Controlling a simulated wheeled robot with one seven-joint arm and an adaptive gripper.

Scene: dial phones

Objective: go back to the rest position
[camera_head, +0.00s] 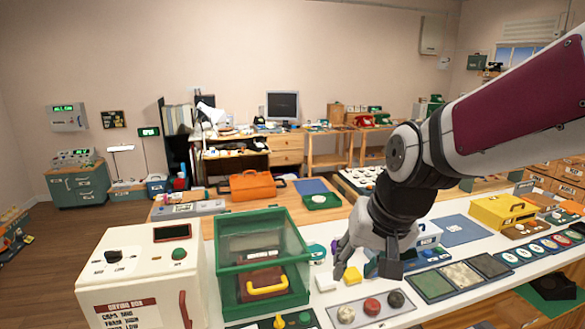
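My gripper (364,266) hangs at the end of my arm, which reaches in from the upper right. It points down over the white table (424,292). Its grey finger and dark finger are spread apart, and I see nothing held between them. A small yellow piece (351,275) shows just under the fingers; I cannot tell whether it touches them. No dial phone is near the gripper; a red phone (364,121) and a green one (435,99) stand on the far desks.
Left of my gripper stand a green clear-sided case (262,225) and a white drying box (145,262). Dark framed panels (433,286) and a yellow box (502,211) lie to the right. The floor at left (62,235) is open.

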